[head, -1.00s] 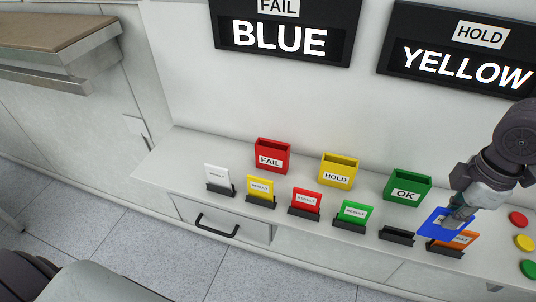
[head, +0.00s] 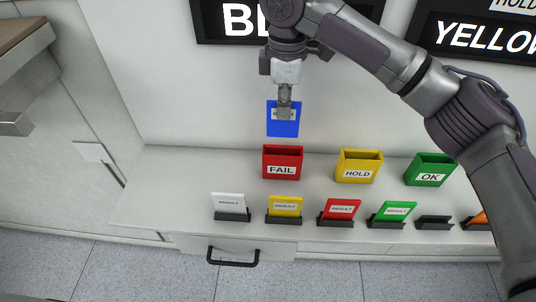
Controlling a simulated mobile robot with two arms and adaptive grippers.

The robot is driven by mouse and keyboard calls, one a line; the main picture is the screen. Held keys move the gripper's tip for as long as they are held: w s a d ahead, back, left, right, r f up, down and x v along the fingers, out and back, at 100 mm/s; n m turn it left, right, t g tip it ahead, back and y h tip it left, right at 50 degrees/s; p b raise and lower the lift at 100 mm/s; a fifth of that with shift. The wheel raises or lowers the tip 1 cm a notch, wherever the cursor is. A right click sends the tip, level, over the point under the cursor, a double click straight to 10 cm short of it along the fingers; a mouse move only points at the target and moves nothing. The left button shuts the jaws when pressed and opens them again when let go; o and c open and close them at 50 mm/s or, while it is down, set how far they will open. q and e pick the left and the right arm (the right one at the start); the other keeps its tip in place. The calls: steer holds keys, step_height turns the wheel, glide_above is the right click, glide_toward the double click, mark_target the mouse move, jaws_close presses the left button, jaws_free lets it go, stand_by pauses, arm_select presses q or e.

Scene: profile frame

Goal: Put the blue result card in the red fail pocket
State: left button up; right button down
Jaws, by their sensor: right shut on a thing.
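The blue result card (head: 283,128) hangs upright from my right gripper (head: 284,103), which is shut on its upper part and partly covers its label. In the head view the card is just above the red fail pocket (head: 283,163), roughly in line with it. A small gap shows between the card's lower edge and the pocket's rim. How far the card is in front of or behind the opening is hard to tell. My left gripper is not in view.
A yellow HOLD pocket (head: 358,167) and a green OK pocket (head: 430,170) stand to the right. In front are white (head: 228,202), yellow (head: 285,206), red (head: 340,209) and green (head: 394,211) cards in black holders, and one empty holder (head: 434,223). Dark signs hang above.

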mark_target(286, 126)
steer(key=f, duration=0.3)
steer(key=f+p, duration=0.1)
steer(key=f, duration=0.1)
steer(key=shift+s+d+f, duration=0.1)
steer(key=shift+d+f, duration=0.1)
steer(key=shift+d, duration=0.15)
step_height(286, 126, down, 4)
steer(key=shift+a+r+p, duration=0.15)
steer(key=shift+r+p, duration=0.1)
steer(key=shift+p, duration=0.3)
steer(key=shift+f, duration=0.4)
steer(key=c, duration=1.3)
jaws_free()
steer(key=shift+f, duration=0.1)
step_height(286, 126, up, 12)
steer(key=b, duration=0.2)
steer(key=shift+r+b, duration=0.2)
steer(key=shift+b, duration=0.2)
